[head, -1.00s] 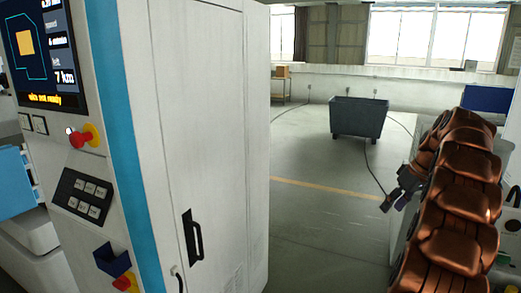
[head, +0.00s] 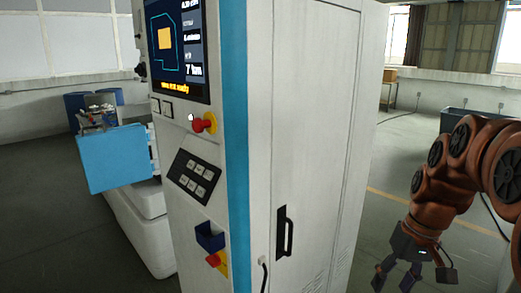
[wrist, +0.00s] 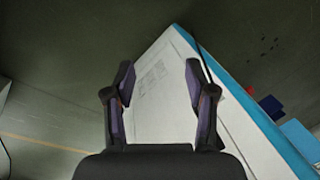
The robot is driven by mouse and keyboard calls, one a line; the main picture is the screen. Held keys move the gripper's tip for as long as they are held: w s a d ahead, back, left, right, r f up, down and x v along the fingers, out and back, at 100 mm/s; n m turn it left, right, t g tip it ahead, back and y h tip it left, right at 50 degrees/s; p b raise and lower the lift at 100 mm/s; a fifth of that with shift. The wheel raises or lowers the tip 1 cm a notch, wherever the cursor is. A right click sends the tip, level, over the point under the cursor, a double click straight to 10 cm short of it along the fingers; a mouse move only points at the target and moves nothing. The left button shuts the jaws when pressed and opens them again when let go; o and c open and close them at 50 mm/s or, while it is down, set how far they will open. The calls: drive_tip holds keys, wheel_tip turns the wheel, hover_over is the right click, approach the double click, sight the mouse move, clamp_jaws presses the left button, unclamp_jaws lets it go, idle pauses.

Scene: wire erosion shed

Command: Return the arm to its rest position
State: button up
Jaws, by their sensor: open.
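My arm is copper-coloured and reaches in from the right of the head view, bent with its end hanging down. My gripper (head: 412,278) is open and empty, low at the right of the white cabinet (head: 322,130) and apart from it in the picture. In the wrist view my gripper (wrist: 160,90) shows its two dark fingers spread, with nothing between them. The gap between fingers and cabinet is hard to judge.
The cabinet carries a screen (head: 179,45), a red stop knob (head: 204,123), a keypad (head: 195,177) and a black handle (head: 285,231). A blue panel (head: 112,158) stands at the left. A dark bin (head: 480,123) is behind my arm. Floor right of the cabinet looks clear.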

drive_tip(key=s+a+f, duration=0.2)
drive_tip(key=s+a, duration=0.1)
drive_tip(key=s, duration=0.3)
drive_tip(key=s+a+f+g+h, duration=0.1)
drive_tip(key=s+a+f, duration=0.2)
drive_tip(key=s, duration=0.4)
drive_tip(key=s+a+f+h, duration=0.1)
drive_tip(key=s+a+f, duration=0.2)
drive_tip(key=s, duration=0.4)
drive_tip(key=shift+a+g, duration=0.3)
